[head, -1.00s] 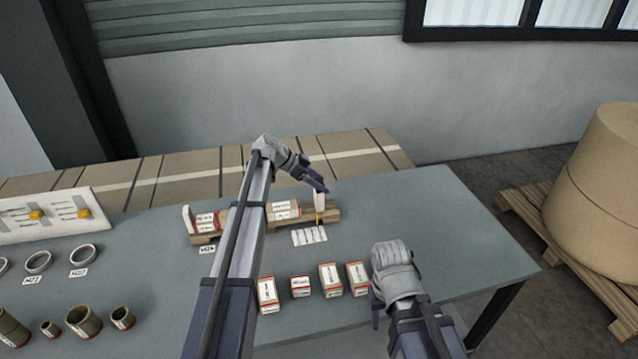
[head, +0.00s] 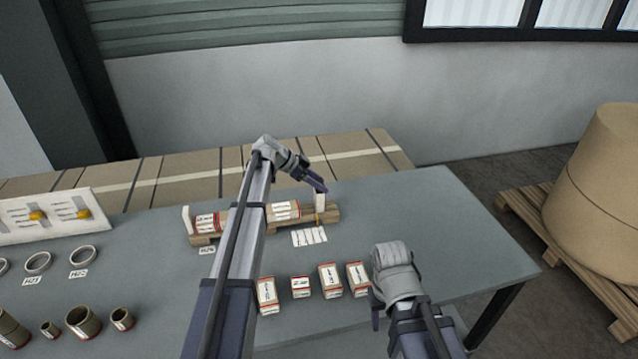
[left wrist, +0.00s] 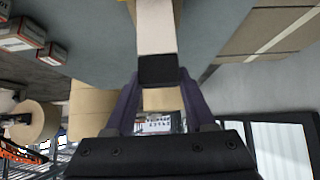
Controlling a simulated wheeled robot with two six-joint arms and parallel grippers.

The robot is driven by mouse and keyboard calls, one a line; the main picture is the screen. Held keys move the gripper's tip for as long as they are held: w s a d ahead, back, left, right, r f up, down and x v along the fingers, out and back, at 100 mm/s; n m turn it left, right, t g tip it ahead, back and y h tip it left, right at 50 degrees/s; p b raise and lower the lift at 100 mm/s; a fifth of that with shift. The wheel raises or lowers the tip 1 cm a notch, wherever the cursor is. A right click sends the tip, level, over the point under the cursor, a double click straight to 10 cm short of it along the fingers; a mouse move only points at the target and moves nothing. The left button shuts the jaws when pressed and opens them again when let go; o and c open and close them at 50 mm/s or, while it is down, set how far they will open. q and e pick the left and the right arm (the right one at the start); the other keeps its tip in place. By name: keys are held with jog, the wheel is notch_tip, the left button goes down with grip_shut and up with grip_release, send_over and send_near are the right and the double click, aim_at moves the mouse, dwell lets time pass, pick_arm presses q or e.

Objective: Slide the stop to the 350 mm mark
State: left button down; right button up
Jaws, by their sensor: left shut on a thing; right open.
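The stop (head: 320,203) is a white upright piece at the right end of a wooden rail (head: 332,215) on the grey table. My left gripper (head: 321,188) is at its top and shut on it. In the left wrist view the stop (left wrist: 157,30) shows as a white bar with a black end between my fingers (left wrist: 158,95). A small card with several marks (head: 309,236) lies in front of the rail; its figures are too small to read. My right gripper (head: 375,308) is open and empty near the table's front.
Several small labelled boxes (head: 330,279) stand in front. Rings (head: 83,256), tubes (head: 84,321) and a white board with yellow knobs (head: 45,217) are at the left. The table's right side is clear.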

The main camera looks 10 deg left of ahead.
pick_arm(q)
jog(key=a, duration=0.1)
jog(key=s+a, duration=0.1)
jog(key=a, duration=0.1)
jog(key=s+a, duration=0.1)
jog(key=a, duration=0.1)
jog(key=shift+s, duration=0.15)
jog(key=shift+c, duration=1.2)
grip_release()
jog(key=shift+d, duration=0.2)
jog(key=p, duration=0.6)
send_near(315, 191)
jog(key=v, duration=0.2)
jog(key=shift+a+r, duration=0.1)
jog(key=shift+a, duration=0.25)
